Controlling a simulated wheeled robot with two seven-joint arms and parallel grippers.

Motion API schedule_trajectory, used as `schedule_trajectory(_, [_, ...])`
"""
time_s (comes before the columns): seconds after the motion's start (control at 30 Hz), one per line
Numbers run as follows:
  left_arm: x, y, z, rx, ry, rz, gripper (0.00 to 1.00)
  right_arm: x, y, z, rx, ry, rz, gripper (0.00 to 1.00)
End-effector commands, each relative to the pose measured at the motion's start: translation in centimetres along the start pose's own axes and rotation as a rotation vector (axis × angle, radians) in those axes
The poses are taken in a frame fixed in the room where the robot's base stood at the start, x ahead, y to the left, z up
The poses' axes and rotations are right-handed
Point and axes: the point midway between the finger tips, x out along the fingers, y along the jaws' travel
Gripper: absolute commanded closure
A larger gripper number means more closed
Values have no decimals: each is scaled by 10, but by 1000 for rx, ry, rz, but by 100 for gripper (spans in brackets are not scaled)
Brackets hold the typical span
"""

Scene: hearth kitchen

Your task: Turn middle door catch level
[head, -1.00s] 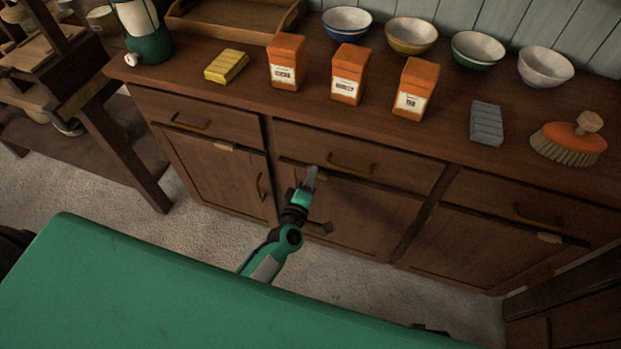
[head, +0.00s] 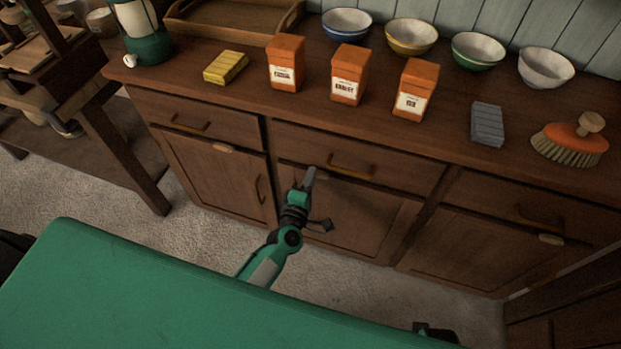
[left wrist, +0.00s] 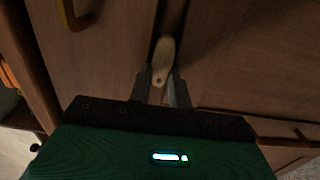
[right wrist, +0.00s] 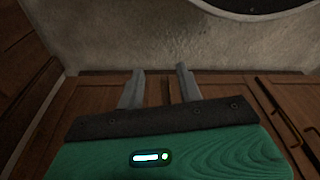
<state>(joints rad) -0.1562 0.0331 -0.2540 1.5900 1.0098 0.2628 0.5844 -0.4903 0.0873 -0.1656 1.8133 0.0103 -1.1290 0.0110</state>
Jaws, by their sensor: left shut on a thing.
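The middle door (head: 360,215) of the dark wooden cabinet is closed, below the middle drawer. My left gripper (head: 308,178) is at the top edge of this door, near its left side. In the left wrist view, the pale catch (left wrist: 164,52) lies between the fingers of my left gripper (left wrist: 163,88), which are shut on it. There its long axis runs nearly along the gap between drawer and door, with a slight tilt. In the head view the gripper mostly hides this catch. My right gripper (right wrist: 158,88) has its fingers apart, with nothing between them.
The left door catch (head: 222,148) and right door catch (head: 551,239) look level. The middle drawer's brass handle (head: 350,171) is close to my left gripper. Orange boxes (head: 349,75), bowls and a brush (head: 570,140) stand on the cabinet top.

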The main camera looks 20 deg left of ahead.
Motion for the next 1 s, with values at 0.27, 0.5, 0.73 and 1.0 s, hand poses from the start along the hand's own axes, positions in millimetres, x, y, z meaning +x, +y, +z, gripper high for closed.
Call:
schedule_trajectory(0.27, [0, 0, 0, -1, 1, 0, 58, 1, 0, 1, -1, 0, 0, 64])
schedule_trajectory(0.5, [-4, -1, 0, 0, 0, -1, 58, 2, 1, 1, -2, -1, 2, 64])
schedule_trajectory(0.73, [-34, -2, 0, -1, -1, -4, 58, 2, 2, 2, -4, -6, 3, 64])
schedule_trajectory(1.0, [-89, -2, 0, 0, 0, -3, 58, -6, 1, -4, -3, 2, 2, 64])
